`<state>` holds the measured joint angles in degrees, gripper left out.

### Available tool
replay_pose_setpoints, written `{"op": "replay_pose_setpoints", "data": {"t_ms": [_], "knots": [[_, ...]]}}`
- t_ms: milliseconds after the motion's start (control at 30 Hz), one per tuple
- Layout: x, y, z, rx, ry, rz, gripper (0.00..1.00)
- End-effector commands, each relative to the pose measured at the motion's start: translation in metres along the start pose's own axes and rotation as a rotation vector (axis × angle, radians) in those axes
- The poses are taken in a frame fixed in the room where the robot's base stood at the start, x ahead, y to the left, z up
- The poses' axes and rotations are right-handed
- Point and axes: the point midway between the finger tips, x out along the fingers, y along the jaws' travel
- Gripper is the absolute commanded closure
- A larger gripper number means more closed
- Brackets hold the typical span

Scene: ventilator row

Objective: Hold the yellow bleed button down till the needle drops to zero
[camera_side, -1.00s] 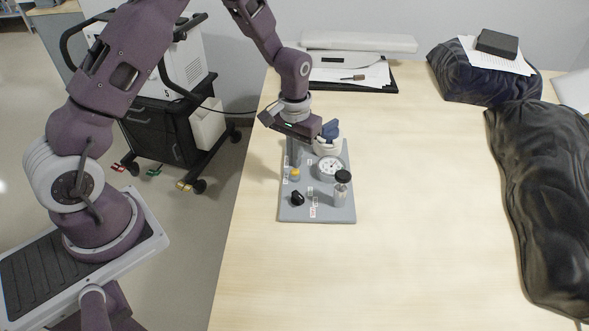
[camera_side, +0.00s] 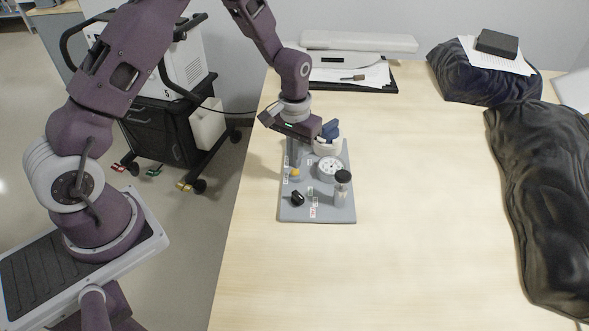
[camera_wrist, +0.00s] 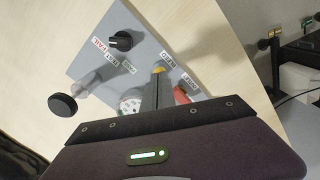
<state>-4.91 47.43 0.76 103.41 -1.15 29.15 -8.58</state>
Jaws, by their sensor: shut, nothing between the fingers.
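The yellow bleed button (camera_side: 295,172) is on the left part of a grey panel (camera_side: 325,213) on the table. It also shows in the wrist view (camera_wrist: 159,69), partly hidden by my fingers. My gripper (camera_side: 294,164) is shut and empty, pointing down, with its fingertips at the button. I cannot tell whether they press it or hover just above. In the wrist view the closed fingers (camera_wrist: 157,85) end at the yellow button. The round white gauge (camera_side: 331,167) is right of the button; its needle is too small to read. In the wrist view my gripper partly hides the gauge (camera_wrist: 130,104).
A black knob (camera_side: 297,198) and an upright black-capped post (camera_side: 343,186) stand on the front of the panel. A white and blue part (camera_side: 328,140) is at its back. A red part (camera_wrist: 182,92) is close beside my fingers.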

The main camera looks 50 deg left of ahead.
Motion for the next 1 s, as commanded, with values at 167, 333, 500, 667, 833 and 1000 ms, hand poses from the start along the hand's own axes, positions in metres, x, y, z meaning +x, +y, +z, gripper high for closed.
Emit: {"op": "replay_pose_setpoints", "data": {"t_ms": [167,333,500,667,833,1000], "knots": [[0.004,0.0,0.0,0.0,0.0,0.0,1.0],[0.007,0.0,0.0,0.0,-0.001,0.0,1.0],[0.011,0.0,0.0,0.0,-0.001,0.0,1.0],[0.014,0.0,0.0,0.0,0.0,0.0,1.0],[0.017,0.0,0.0,0.0,0.0,0.0,1.0],[0.02,0.0,0.0,0.0,-0.001,0.0,1.0]]}}
